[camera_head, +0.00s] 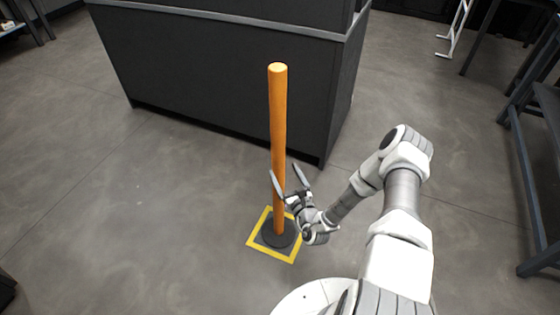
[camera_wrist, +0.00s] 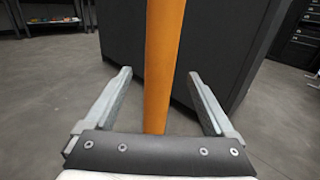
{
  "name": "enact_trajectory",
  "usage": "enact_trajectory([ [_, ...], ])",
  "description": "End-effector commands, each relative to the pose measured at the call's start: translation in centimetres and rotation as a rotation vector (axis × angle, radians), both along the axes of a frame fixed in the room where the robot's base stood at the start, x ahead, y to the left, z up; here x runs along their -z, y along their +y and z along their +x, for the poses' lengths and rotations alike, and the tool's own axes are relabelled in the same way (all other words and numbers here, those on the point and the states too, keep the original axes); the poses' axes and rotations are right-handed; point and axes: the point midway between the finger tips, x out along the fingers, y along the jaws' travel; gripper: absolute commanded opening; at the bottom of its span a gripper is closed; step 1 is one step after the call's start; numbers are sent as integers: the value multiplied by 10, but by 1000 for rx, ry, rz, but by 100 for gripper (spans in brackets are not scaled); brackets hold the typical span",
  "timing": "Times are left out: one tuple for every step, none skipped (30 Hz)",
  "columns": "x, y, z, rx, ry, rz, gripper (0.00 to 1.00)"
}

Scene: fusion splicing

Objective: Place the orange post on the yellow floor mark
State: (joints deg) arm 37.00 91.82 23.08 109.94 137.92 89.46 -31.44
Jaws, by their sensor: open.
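The orange post (camera_head: 278,130) stands upright on a round dark base (camera_head: 279,234). The base sits inside the square yellow floor mark (camera_head: 256,243), whose yellow border shows around it in the head view. My gripper (camera_head: 288,180) is low down beside the post, on its right. In the wrist view, the post (camera_wrist: 162,70) runs vertically between the two spread fingers of my gripper (camera_wrist: 160,85), with gaps to both sides. The jaws are open. The post's base and the floor mark do not show in the wrist view.
A large dark cabinet (camera_head: 220,75) stands close behind the post. A dark table frame (camera_head: 535,170) is at the right edge, and a white metal frame (camera_head: 455,30) stands at the back right. The floor (camera_head: 110,220) to the left is clear.

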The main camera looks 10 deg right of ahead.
Motion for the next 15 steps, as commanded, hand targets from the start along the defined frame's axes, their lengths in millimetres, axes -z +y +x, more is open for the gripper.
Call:
enact_trajectory([
  [-2,-2,-12,1,4,1,89],
  [-2,-3,-18,1,4,1,89],
  [-2,-4,-25,2,4,1,89],
  [-2,-5,-30,2,2,3,89],
  [-1,-5,-35,0,3,2,89],
  [-1,-6,-40,0,3,1,89],
  [-1,-7,-44,1,2,1,89],
  [-1,-8,-47,1,1,1,89],
  [-1,-8,-50,0,0,1,89],
  [-1,-8,-52,0,0,1,89],
  [-2,-8,-53,-3,-1,0,89],
  [-4,-8,-53,-12,-7,-3,89],
  [-8,-7,-52,-25,-15,-6,89],
  [-13,-5,-51,-42,-25,-9,89],
  [-23,-2,-47,-73,-43,-17,89],
])
